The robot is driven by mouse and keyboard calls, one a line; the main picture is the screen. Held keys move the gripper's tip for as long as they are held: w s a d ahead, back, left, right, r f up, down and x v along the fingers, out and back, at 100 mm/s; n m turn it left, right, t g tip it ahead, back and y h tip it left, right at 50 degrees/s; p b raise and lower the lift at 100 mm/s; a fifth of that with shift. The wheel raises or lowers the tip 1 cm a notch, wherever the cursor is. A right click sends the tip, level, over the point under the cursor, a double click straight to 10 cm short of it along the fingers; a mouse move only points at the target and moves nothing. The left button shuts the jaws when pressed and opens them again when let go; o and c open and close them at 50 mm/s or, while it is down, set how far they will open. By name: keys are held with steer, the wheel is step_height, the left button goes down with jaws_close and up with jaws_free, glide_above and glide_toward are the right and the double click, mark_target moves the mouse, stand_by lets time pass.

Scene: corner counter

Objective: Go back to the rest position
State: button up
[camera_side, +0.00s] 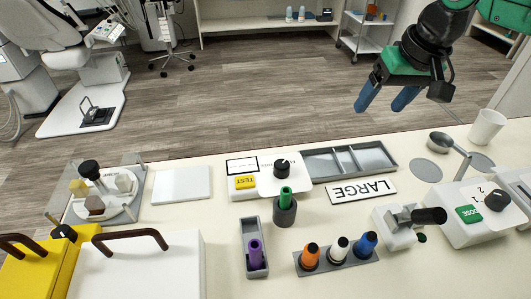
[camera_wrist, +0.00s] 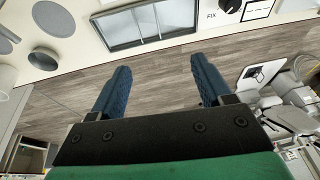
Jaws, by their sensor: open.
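My gripper (camera_side: 386,97) is in the upper right of the side view, raised above and beyond the counter's far edge, over the floor. Its two blue fingers are apart with nothing between them. In the wrist view my gripper (camera_wrist: 156,84) shows both blue fingers spread wide, with only floor and the counter edge beyond. It touches nothing. The counter (camera_side: 205,284) lies below and nearer the side camera.
A purple item (camera_side: 255,252) sits in a grey holder. Space around my gripper is clear.

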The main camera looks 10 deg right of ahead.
steer(key=s+d+f+t+h, duration=0.1)
steer(key=s+d+f+t, duration=0.2)
steer(key=s+d, duration=0.6)
steer(key=shift+s+d+t, duration=0.25)
steer(key=shift+d+t, duration=0.15)
steer(key=shift+d, duration=0.3)
